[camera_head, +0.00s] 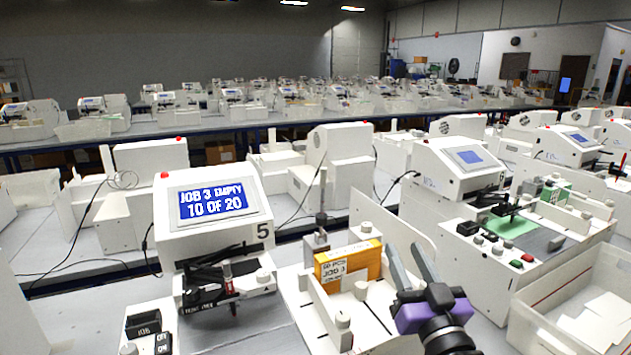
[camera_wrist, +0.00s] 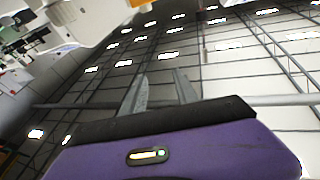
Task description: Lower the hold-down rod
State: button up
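A thin upright dark rod (camera_head: 322,190), which looks like the hold-down rod, rises from a small grey block (camera_head: 316,247) behind the orange-yellow card box marked JOB 3 (camera_head: 347,262). The rod stands raised, its top well above the box. My gripper (camera_head: 402,247) is to the right of the box, with its purple body below and grey fingers pointing up and away. The fingers also show in the wrist view (camera_wrist: 160,85), apart with nothing between them. The wrist view faces the ceiling and does not show the rod.
The plotter's screen (camera_head: 212,203) reads "JOB 3 EMPTY 10 OF 20". White guide walls (camera_head: 385,228) stand around the card box, close to my gripper. A clear bin of white cards (camera_head: 575,300) is at the right. More machines fill the tables behind.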

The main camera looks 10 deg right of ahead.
aim_at(321, 173)
jog(key=w+a+r+n+g+y+b, duration=0.1)
jog(key=w+a+r+n+y, duration=0.3)
jog(key=w+r, duration=0.9)
jog(key=a+f+g+y, duration=0.1)
jog(key=a, duration=0.1)
jog(key=a+f+n+g+y, duration=0.1)
jog(key=a, duration=0.1)
jog(key=a+f+n+g+y, duration=0.1)
jog(key=a+g+y, duration=0.1)
jog(key=shift+w+a, duration=0.1)
jog(key=shift+w, duration=0.1)
jog(key=shift+w+a+n, duration=0.1)
jog(key=shift+a+n, duration=0.05)
jog(key=shift+n, duration=0.15)
jog(key=shift+p+x, duration=0.55)
jog(key=shift+x, duration=3.15)
jog(key=shift+f, duration=0.15)
grip_shut()
